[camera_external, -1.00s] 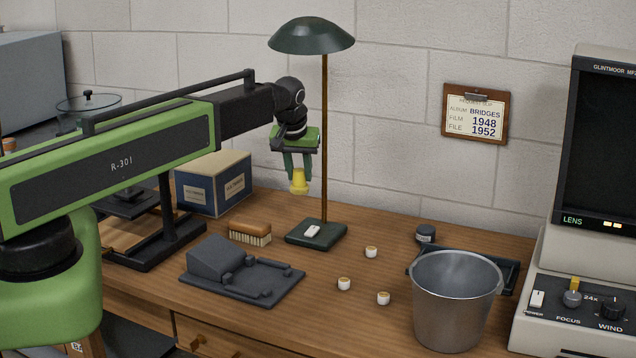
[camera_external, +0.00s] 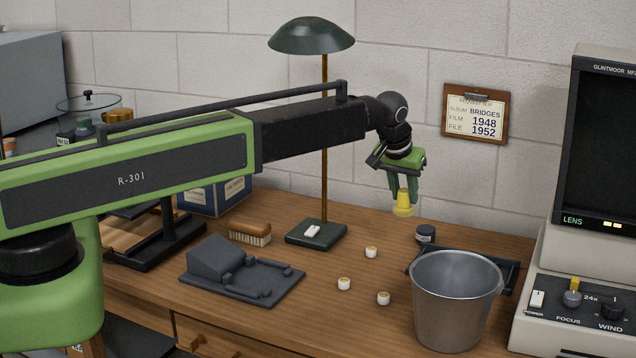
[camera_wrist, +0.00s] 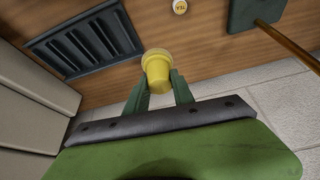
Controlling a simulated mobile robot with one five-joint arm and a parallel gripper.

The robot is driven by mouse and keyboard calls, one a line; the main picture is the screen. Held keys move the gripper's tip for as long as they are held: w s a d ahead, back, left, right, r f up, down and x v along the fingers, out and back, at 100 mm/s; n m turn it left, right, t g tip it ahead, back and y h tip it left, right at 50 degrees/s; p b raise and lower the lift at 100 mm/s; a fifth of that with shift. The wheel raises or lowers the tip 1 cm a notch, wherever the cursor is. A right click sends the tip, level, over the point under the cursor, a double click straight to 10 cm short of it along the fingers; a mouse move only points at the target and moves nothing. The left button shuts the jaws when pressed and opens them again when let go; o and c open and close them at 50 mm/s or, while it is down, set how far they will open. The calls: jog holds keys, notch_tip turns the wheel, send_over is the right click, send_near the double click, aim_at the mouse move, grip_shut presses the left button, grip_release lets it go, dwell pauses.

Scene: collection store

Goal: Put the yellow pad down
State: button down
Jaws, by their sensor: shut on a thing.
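The yellow pad (camera_external: 403,204) is a small yellow piece with a wider lower rim. My gripper (camera_external: 404,192) is shut on it and holds it in the air above the back right part of the desk, near the wall. In the wrist view the yellow pad (camera_wrist: 157,68) sits between the two green fingers of my gripper (camera_wrist: 158,85), with bare wood and a dark slotted tray (camera_wrist: 84,45) beyond it.
A metal bucket (camera_external: 455,305) stands at the front right, before the dark tray (camera_external: 510,275). A small dark jar (camera_external: 426,234) and several small white pots (camera_external: 371,252) stand nearby. The green lamp (camera_external: 324,130) rises left of my gripper. A film reader (camera_external: 575,290) stands at the right.

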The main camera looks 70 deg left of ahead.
jog(key=shift+w+d, duration=0.2)
jog(key=shift+w, duration=0.05)
jog(key=a+f+b, duration=0.2)
jog(key=a, duration=0.2)
jog(key=a+f+b, duration=0.2)
jog(key=a, duration=0.2)
jog(key=w+a+f+b, duration=0.1)
jog(key=a+f+b, duration=0.2)
jog(key=shift+a, duration=0.4)
notch_tip(320, 180, down, 4)
jog(key=b, duration=0.4)
jog(key=shift+f, duration=0.25)
jog(key=c, duration=1.1)
grip_release()
jog(key=shift+r, duration=0.1)
jog(key=shift+r, duration=0.1)
jog(key=shift+r, duration=0.2)
jog(key=p+v, duration=1.1)
jog(key=shift+s+d+r, duration=0.25)
jog(key=shift+r, duration=0.05)
